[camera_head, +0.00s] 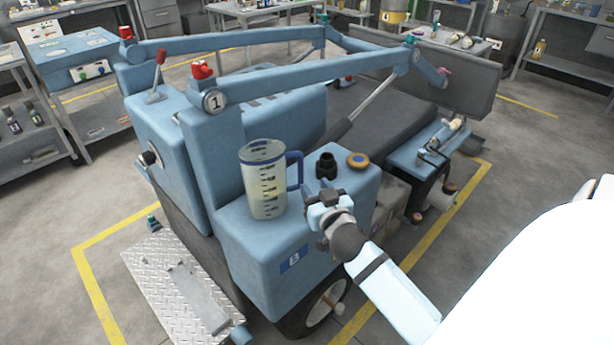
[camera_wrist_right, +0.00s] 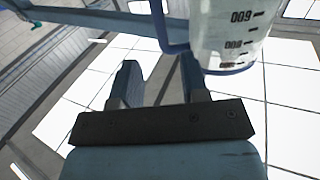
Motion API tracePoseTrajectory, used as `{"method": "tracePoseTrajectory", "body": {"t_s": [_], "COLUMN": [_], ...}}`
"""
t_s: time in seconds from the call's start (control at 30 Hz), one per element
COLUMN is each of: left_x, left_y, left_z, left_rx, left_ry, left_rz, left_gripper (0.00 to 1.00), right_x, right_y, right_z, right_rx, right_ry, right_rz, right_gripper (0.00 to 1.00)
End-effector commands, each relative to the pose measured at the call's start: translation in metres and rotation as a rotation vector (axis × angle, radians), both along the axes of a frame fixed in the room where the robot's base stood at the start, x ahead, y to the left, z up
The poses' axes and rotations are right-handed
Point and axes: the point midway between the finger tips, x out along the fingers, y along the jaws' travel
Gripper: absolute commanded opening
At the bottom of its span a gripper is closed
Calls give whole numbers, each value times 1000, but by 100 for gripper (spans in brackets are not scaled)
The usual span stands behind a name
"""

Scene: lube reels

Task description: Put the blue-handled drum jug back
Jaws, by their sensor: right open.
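The clear drum jug (camera_head: 264,184) with a blue rim and blue handle (camera_head: 296,170) stands upright on the blue block marked B (camera_head: 240,225). It holds pale yellowish liquid. My right gripper (camera_head: 322,203) is beside the jug on its handle side, low over the block. In the right wrist view, the gripper (camera_wrist_right: 158,68) is open, and the jug (camera_wrist_right: 230,35) appears inverted just beyond it. The handle (camera_wrist_right: 163,25) shows near the gap between the fingertips; I cannot tell whether it touches them. My left gripper is out of view.
A black filler neck (camera_head: 326,165) and a round amber-and-blue cap (camera_head: 357,160) are on the block behind my gripper. The machine's blue lift arm (camera_head: 310,82) spans behind the jug. A metal tread plate (camera_head: 180,285) lies at the front left. A blue cabinet (camera_head: 75,58) stands at the far left.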

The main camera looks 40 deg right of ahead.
Motion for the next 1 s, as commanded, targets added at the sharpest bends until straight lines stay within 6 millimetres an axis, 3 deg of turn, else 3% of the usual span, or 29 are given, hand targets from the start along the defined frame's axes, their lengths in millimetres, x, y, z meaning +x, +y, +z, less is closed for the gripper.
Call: {"method": "tracePoseTrajectory", "body": {"t_s": [0.17, 0.27, 0.37, 0.5, 0.6, 0.7, 0.83, 1.0], "left_x": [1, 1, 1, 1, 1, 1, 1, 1], "left_y": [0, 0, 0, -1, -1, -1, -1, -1], "left_z": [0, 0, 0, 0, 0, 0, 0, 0], "left_rx": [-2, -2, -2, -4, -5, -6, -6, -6], "left_ry": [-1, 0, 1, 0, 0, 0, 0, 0], "left_rz": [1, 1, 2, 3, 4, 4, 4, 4], "left_gripper": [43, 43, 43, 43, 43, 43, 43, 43], "right_x": [-20, -27, -41, -84, -121, -150, -168, -168], "right_y": [7, 17, 50, 117, 162, 192, 210, 211], "right_z": [-1, -14, -56, -133, -173, -197, -208, -209], "right_rx": [0, 3, 18, 44, 64, 79, 86, 85], "right_ry": [1, 38, 156, 375, 498, 574, 611, 613], "right_rz": [1, 24, 107, 293, 422, 516, 572, 577], "right_gripper": [41, 41, 41, 41, 41, 41, 41, 41]}}
